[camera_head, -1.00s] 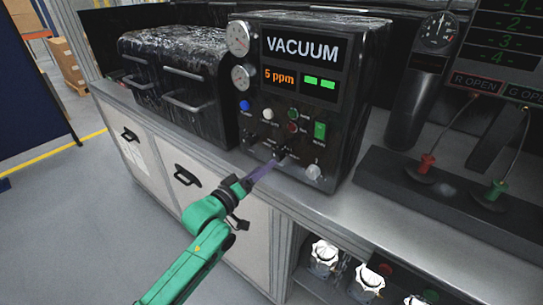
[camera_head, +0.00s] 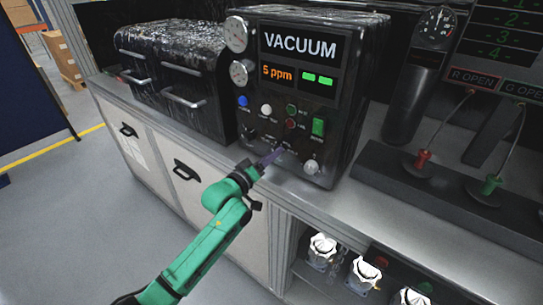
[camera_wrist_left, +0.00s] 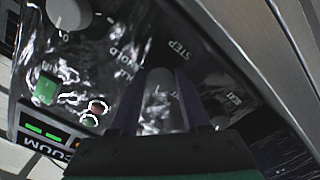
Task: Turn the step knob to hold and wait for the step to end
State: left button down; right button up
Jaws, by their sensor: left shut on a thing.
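The black vacuum panel (camera_head: 303,43) stands on the bench; its display (camera_head: 290,75) reads 5 ppm beside two green bars. My left gripper (camera_head: 281,150) reaches its lower front, at the step knob. In the left wrist view, the grey step knob (camera_wrist_left: 160,86) sits between the two dark fingers of my left gripper (camera_wrist_left: 163,80), which is shut on it. The words STEP and HOLD are printed around it. Which mark the knob points to I cannot tell. In the head view the fingers cover the knob. My right gripper is not identifiable.
Close by are a green switch (camera_head: 318,127), a pale knob (camera_head: 311,167) and small buttons. A dark wrapped box (camera_head: 170,60) stands at left. Red (camera_head: 423,158) and green (camera_head: 491,186) plugs stand at right, near a dark slanted bar (camera_head: 490,135). Valves (camera_head: 323,246) sit below.

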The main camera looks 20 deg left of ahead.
pick_arm(q)
jog(key=shift+m, duration=0.3)
jog(key=m, duration=0.3)
jog(key=shift+m+b, duration=0.3)
jog(key=m, duration=0.4)
jog(key=shift+m+b, duration=0.3)
jog(key=shift+b, duration=0.05)
jog(key=m+b, duration=0.1)
jog(key=m, duration=0.4)
jog(key=shift+a+m+b, duration=0.1)
jog(key=shift+m+b, duration=0.4)
jog(key=shift+m, duration=1.5)
jog(key=shift+c, duration=1.9)
grip_release()
